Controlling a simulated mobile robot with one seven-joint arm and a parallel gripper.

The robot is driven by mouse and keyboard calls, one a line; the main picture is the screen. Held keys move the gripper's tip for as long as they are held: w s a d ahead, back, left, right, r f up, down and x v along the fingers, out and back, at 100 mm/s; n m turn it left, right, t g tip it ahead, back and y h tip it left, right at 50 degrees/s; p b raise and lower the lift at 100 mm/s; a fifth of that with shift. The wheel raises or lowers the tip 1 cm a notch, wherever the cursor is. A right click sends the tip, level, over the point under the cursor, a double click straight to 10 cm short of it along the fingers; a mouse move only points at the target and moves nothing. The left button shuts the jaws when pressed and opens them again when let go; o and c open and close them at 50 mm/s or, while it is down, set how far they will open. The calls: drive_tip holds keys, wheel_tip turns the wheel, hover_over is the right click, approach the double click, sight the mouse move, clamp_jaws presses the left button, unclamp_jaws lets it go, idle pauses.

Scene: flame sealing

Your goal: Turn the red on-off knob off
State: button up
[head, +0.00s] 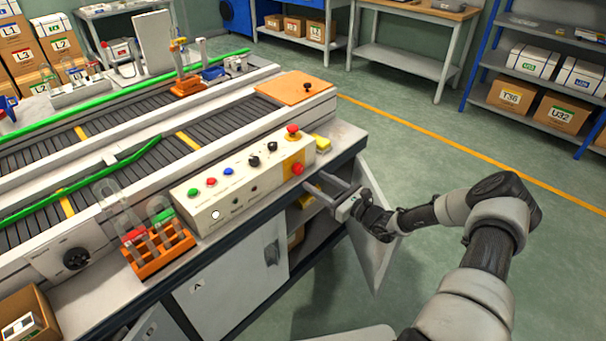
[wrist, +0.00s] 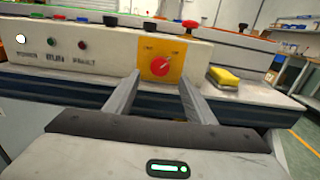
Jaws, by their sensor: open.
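The red on-off knob (head: 297,169) sits on a yellow plate at the right end of the control panel's front face. In the wrist view the knob (wrist: 161,67) is round and red with a pale pointer line, tilted toward the upper right. My gripper (head: 313,184) is open and stands just in front of the panel. In the wrist view my gripper's two fingers (wrist: 158,83) reach toward the panel, with the knob showing between and beyond their tips. The fingers do not appear to touch the knob. The plate's small labels are too blurred to read.
A red mushroom button (head: 292,131) stands on the panel's top, above the knob. A yellow sponge-like block (wrist: 223,78) lies right of the panel. A cabinet door (head: 372,255) hangs open below my gripper. An orange rack (head: 160,255) with tubes stands left.

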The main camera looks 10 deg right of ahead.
sight(301, 171)
drive_tip(key=x, duration=0.7)
drive_tip(key=shift+a+b, duration=0.1)
drive_tip(key=shift+b, duration=0.2)
drive_tip(key=c, duration=1.1)
